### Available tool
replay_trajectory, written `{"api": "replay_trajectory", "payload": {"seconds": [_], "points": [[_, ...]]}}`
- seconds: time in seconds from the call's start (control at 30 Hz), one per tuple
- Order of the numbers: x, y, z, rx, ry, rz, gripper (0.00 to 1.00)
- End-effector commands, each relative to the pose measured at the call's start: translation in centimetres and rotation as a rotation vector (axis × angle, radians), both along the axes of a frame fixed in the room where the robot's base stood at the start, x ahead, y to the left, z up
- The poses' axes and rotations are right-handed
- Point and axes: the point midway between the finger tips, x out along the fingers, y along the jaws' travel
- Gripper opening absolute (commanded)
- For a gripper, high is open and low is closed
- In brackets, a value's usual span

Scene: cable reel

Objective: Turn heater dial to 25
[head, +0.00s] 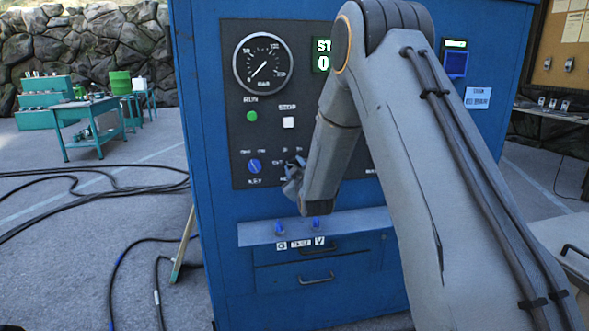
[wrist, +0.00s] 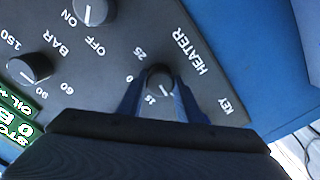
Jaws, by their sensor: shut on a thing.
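The heater dial (wrist: 160,76) is a small dark knob beside the word HEATER in the wrist view, with 0, 15 and 25 printed around it. A short white line shows on its lower right; I cannot tell exactly which number it matches. My gripper (wrist: 159,84) is shut on the dial, one finger on each side. In the head view my gripper (head: 292,183) is at the cabinet's dark panel (head: 240,148), and it and my arm hide the dial. The panel is on a blue cabinet (head: 207,120).
In the wrist view a BAR dial (wrist: 30,67) and an ON/OFF switch (wrist: 92,11) are left of the heater dial. The head view shows a round gauge (head: 263,63), a blue knob (head: 254,166), and a ledge (head: 258,236) below my gripper. Cables (head: 90,180) lie on the floor left.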

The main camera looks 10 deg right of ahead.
Motion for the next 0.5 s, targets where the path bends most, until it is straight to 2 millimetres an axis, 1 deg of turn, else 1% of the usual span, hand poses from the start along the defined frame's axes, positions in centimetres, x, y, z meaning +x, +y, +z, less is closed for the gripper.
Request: {"api": "replay_trajectory", "payload": {"seconds": [0.5], "points": [[0.04,-0.02,-0.11,0.473,-0.001,0.000,0.10]]}}
